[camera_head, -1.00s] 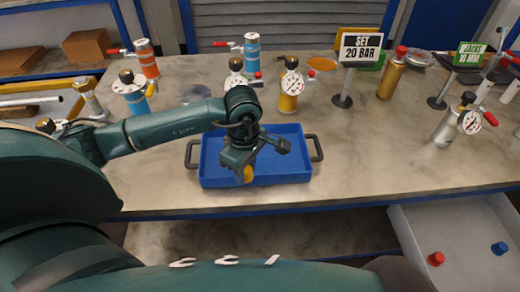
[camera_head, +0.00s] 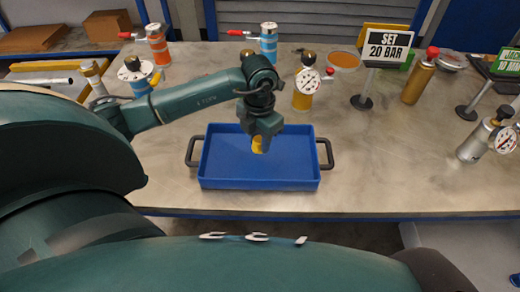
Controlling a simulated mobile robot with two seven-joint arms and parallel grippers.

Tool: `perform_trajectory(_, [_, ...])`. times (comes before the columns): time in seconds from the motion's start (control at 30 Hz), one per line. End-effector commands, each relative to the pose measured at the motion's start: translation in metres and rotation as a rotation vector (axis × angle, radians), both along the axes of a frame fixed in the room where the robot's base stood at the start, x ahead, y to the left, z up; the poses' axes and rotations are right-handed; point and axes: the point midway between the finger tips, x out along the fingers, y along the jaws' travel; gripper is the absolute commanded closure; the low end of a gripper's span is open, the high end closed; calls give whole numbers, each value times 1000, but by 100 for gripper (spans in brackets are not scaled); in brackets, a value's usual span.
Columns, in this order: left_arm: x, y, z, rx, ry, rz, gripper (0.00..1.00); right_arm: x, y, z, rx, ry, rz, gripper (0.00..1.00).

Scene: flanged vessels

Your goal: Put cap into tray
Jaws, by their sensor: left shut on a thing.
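The blue tray (camera_head: 225,183) with dark side handles lies on the workbench in the middle of the head view. My left gripper (camera_head: 259,143) points down over the tray, toward its far middle. It is shut on a small yellow cap (camera_head: 257,146), which shows just below the fingers. The cap looks to be above the tray floor, though the exact height cannot be told. The visible tray floor is empty. My right gripper is not in view.
Behind the tray stand an orange-yellow vessel with a gauge (camera_head: 305,83), a blue cylinder (camera_head: 268,42) and the SET 20 BAR sign (camera_head: 388,46). A gold cylinder (camera_head: 418,79) and a silver gauged vessel (camera_head: 478,140) stand right.

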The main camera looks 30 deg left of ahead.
Motion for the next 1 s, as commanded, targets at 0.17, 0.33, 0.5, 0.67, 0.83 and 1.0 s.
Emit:
perform_trajectory(0.17, [0, 0, -14, 0, 1, 0, 90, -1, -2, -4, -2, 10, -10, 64])
perform_trajectory(0.33, [-1, -1, -38, 0, 3, -1, 90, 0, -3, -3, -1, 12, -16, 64])
perform_trajectory(0.5, [0, 0, -45, 1, -1, -2, 90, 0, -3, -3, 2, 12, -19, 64])
perform_trajectory(0.67, [0, 0, -46, 1, -1, -2, 90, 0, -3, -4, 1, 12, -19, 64])
perform_trajectory(0.83, [0, 0, -48, 1, -2, -2, 64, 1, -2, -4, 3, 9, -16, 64])
perform_trajectory(1.0, [0, 0, -48, 1, -1, -2, 50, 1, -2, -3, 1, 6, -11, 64])
